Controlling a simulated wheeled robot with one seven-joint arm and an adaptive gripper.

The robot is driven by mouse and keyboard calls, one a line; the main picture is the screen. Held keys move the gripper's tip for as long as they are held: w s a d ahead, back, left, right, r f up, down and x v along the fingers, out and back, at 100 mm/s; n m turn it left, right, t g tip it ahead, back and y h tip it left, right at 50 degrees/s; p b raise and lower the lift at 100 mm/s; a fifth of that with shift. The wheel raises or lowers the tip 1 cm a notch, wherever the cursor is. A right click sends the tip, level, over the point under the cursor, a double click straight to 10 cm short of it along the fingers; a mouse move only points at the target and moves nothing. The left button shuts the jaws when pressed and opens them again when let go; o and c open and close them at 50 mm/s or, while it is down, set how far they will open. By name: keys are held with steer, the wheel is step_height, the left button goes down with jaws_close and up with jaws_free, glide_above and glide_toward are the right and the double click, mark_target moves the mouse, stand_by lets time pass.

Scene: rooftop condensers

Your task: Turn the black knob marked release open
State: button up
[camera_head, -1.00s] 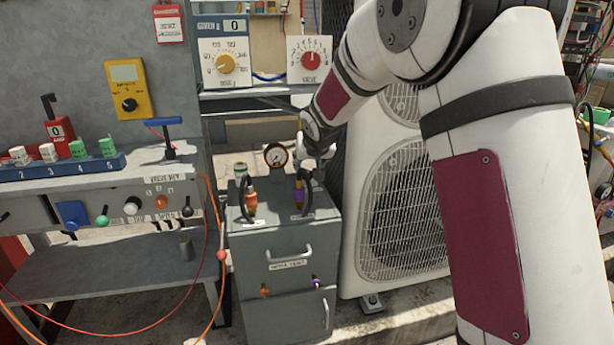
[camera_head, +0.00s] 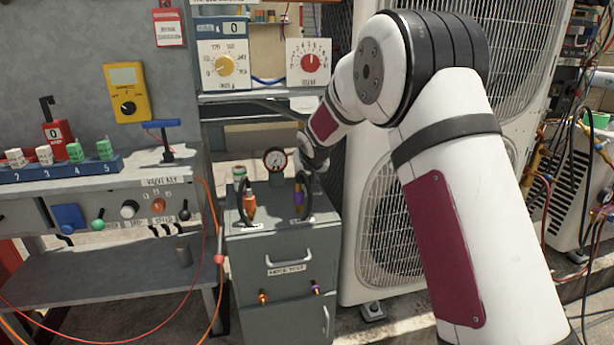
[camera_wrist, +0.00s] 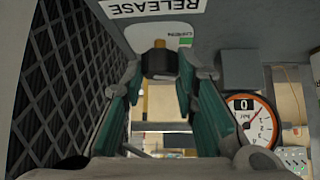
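The wrist view shows an upside-down white "RELEASE" label (camera_wrist: 155,7) on a grey panel. Below it is a small knob with a dark cap and a brass-coloured body (camera_wrist: 160,63). My gripper (camera_wrist: 159,72) is open, with one green-padded finger on each side of the knob and its tips close to it. I cannot tell whether either finger touches it. In the head view my gripper is mostly hidden by my wrist, above the right part of a grey cabinet (camera_head: 285,245). The knob cannot be made out there.
A round gauge (camera_head: 275,160) stands on the cabinet; one also shows in the wrist view (camera_wrist: 250,122). Hoses with orange (camera_head: 250,204) and purple (camera_head: 299,196) fittings rise beside my gripper. A condenser (camera_head: 390,225) stands right of the cabinet. A bench (camera_head: 110,175) is at left.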

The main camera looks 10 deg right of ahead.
jaws_close()
steer(key=p, duration=0.3)
steer(key=shift+d+r+n+y, duration=0.1)
steer(key=shift+d+n+y, duration=0.05)
steer(key=shift+n+y, duration=0.25)
steer(key=n+y+p, duration=0.1)
steer(key=n+p, duration=0.1)
steer(key=p, duration=0.3)
steer(key=shift+f+y+p, duration=0.2)
steer(key=shift+y+p, duration=0.2)
steer(key=o, duration=0.8)
jaws_free()
steer(key=shift+r, duration=0.1)
steer(key=v, duration=1.2)
